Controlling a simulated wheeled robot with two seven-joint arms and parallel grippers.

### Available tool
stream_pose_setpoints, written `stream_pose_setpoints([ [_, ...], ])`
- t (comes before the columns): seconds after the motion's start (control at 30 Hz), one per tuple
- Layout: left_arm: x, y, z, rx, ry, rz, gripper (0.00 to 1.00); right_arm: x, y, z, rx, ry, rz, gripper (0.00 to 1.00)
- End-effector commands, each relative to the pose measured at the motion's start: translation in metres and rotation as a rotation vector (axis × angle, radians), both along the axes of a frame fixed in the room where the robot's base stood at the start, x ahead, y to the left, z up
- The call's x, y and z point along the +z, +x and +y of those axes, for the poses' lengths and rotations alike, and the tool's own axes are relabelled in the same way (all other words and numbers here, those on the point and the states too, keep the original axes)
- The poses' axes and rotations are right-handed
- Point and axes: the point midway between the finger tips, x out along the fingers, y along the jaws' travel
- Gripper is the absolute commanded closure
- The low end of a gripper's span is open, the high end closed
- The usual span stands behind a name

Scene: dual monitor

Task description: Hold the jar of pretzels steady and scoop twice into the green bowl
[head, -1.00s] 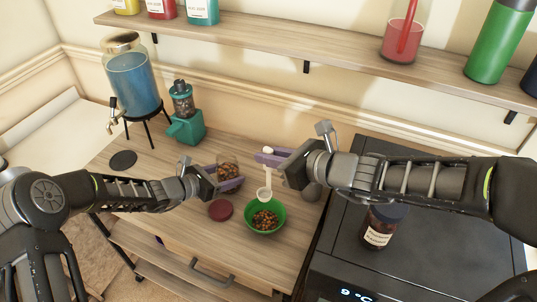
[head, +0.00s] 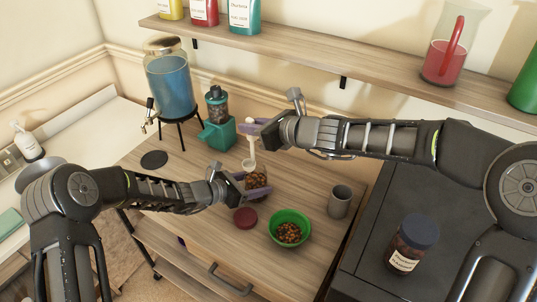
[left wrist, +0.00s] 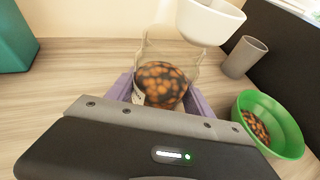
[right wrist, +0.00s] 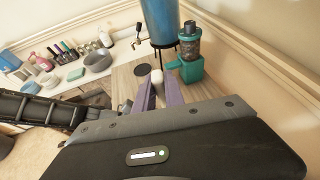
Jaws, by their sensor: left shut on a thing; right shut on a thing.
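The pretzel jar (left wrist: 160,82) is clear, open-topped and partly full of brown pretzels; it also shows in the head view (head: 256,181). My left gripper (head: 240,186) is shut around the jar, which stands on the wooden table. My right gripper (head: 262,128) is shut on a white scoop (head: 249,158) and holds it above the jar, its cup near the jar's mouth. The scoop's cup also shows large in the left wrist view (left wrist: 213,20). The green bowl (head: 289,223) stands right of the jar with some pretzels in it.
A dark red lid (head: 245,218) lies between jar and bowl. A grey cup (head: 340,201) stands right of the bowl. A teal grinder (head: 217,120) and a blue drink dispenser (head: 170,85) stand behind. A dark-capped jar (head: 413,243) is on the black appliance at right.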

Motion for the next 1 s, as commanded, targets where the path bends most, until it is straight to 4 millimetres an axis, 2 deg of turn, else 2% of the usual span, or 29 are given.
stream_pose_setpoints([
  [0.03,0.0,0.0,0.0,0.0,0.001,0.001,0.94,0.008,0.011,-0.004,-0.025,0.0,-0.009,1.0],
  [0.17,-0.001,0.0,0.0,0.0,0.001,0.001,0.94,0.015,0.022,-0.016,-0.076,-0.001,-0.007,1.0],
  [0.67,-0.001,0.0,0.0,0.001,0.001,0.0,0.94,0.011,0.022,-0.018,-0.09,0.006,0.012,1.0],
  [1.0,0.0,0.0,0.0,0.001,0.001,0.0,0.94,-0.006,0.021,-0.017,-0.086,0.008,0.016,1.0],
])
